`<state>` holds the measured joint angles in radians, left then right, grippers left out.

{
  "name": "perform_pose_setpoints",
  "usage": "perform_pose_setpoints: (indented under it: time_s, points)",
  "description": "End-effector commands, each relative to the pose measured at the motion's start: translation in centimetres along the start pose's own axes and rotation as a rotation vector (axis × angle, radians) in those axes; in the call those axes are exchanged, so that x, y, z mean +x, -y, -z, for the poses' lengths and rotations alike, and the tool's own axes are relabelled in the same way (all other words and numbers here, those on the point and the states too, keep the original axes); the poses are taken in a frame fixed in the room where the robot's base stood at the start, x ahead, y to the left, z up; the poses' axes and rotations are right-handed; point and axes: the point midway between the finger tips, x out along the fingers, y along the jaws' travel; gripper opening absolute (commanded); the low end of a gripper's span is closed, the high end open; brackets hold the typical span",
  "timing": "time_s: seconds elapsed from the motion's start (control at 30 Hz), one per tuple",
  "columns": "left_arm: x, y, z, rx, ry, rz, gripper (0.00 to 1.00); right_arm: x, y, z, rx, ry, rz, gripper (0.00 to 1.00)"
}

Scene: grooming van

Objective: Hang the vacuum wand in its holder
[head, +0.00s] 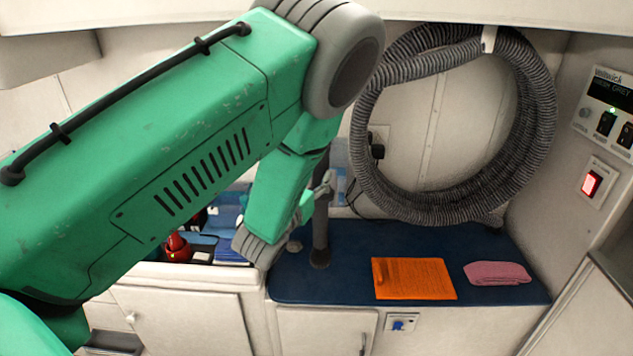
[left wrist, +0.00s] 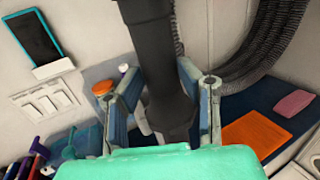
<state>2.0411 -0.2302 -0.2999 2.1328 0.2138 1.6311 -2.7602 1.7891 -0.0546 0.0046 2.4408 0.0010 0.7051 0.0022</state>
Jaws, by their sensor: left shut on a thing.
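The vacuum wand (head: 320,225) is a dark grey tube. In the head view its lower part hangs nearly upright over the blue counter mat, and my arm covers its upper part. My left gripper (head: 318,193) is shut on the wand. In the left wrist view the wand (left wrist: 158,50) runs between the two fingers of the gripper (left wrist: 165,85), with its wider end towards the palm. I cannot make out the holder for certain. A small dark fitting (head: 377,147) on the back wall shows beside my arm. My right gripper is not in view.
A coiled grey hose (head: 540,110) hangs on the back wall. An orange folder (head: 413,279) and a pink cloth (head: 497,273) lie on the blue mat (head: 345,285). A control panel (head: 607,112) is on the right wall. A phone (left wrist: 35,38) shows in the wrist view.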

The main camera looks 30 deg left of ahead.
Motion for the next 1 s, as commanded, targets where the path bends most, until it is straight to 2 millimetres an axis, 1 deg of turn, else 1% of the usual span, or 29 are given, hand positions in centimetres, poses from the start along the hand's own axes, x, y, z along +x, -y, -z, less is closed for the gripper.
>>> perform_pose_setpoints:
  time_s: [0.7,1.0]
  points:
    - [5.1,-2.2,0.4,0.001,0.006,0.001,0.00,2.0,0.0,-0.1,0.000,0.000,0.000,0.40]
    - [6.7,-3.0,0.5,0.000,0.005,0.001,0.00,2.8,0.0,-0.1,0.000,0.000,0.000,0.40]
